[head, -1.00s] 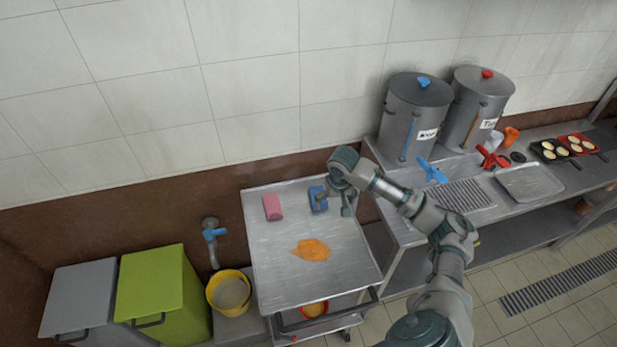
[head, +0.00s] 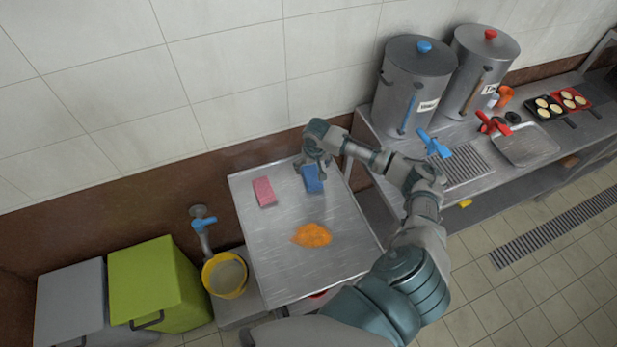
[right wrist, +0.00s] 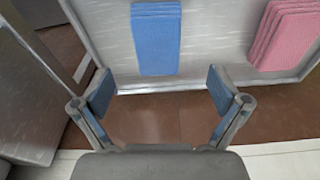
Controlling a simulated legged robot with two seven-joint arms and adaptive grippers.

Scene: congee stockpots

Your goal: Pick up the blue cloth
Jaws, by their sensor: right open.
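The blue cloth (head: 313,180) is a folded rectangle lying on the steel cart top, near its back edge. My right gripper (head: 317,161) is at the cloth's far end in the head view and hides part of it. In the right wrist view the blue cloth (right wrist: 156,40) lies beyond the fingertips, lined up with the gap between them. The right gripper (right wrist: 161,92) is open, with nothing between its fingers. Whether it touches the cloth I cannot tell. My left gripper is not in view.
A folded pink cloth (head: 264,191) lies left of the blue one, and an orange cloth (head: 312,235) lies nearer the cart's front. The steel cart top (head: 270,270) is otherwise bare. Two stockpots (head: 415,85) stand on the counter at right. A yellow bucket (head: 213,288) is at left.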

